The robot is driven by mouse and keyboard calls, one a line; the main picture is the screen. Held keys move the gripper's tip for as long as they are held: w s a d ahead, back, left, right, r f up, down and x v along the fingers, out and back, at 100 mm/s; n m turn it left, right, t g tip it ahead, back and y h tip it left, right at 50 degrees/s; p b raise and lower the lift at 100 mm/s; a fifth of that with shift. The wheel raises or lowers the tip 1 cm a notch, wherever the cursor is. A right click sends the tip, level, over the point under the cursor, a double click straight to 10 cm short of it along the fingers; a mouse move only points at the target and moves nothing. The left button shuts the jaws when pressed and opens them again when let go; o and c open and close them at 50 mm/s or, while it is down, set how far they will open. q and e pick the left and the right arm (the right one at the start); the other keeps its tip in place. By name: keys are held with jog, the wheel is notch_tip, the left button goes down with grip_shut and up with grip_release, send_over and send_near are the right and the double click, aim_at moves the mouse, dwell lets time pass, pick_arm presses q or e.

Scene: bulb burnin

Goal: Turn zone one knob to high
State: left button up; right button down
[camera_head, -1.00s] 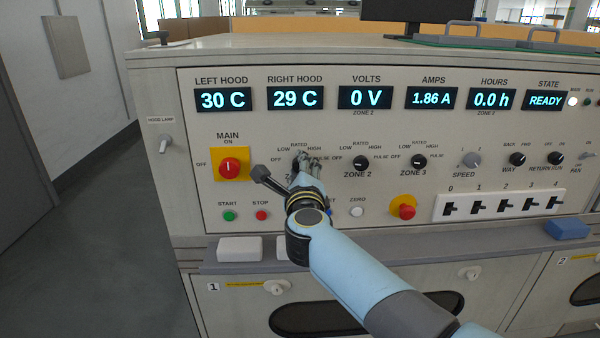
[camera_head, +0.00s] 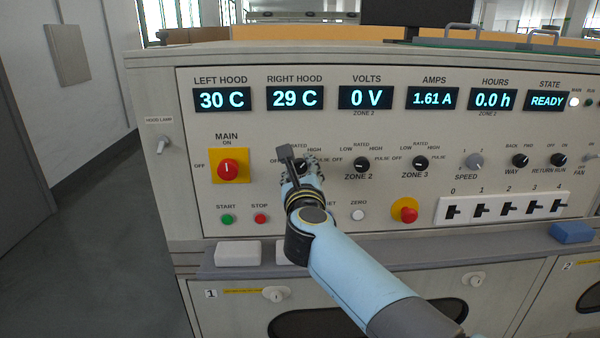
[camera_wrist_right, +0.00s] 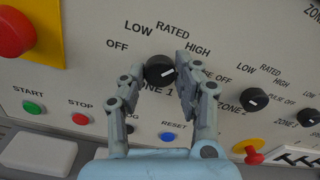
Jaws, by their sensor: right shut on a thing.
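The black zone one knob (camera_wrist_right: 159,70) sits on the panel below the LOW, RATED and HIGH labels in the right wrist view. Its white mark points right and slightly up, roughly toward HIGH. My right gripper (camera_wrist_right: 161,72) has one finger on each side of the knob and is shut on it. In the head view the knob (camera_head: 301,164) is partly hidden by my right gripper (camera_head: 303,170). The ZONE 1 label is partly covered by the fingers. My left gripper is not in view.
The zone two knob (camera_head: 361,164) is close on the right, with the zone three knob (camera_head: 420,163) beyond it. The red main switch (camera_head: 230,167) is on the left. Green start (camera_head: 227,219) and red stop (camera_head: 260,218) buttons sit below. A ledge (camera_head: 345,258) runs under the panel.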

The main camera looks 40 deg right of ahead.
jog(key=shift+f, duration=0.2)
jog(key=c, duration=0.9)
grip_release()
jog(key=shift+r, duration=0.15)
jog(key=shift+c, duration=0.2)
jog(key=v, duration=0.7)
jog(key=shift+s, duration=0.3)
jog(key=shift+a, duration=0.1)
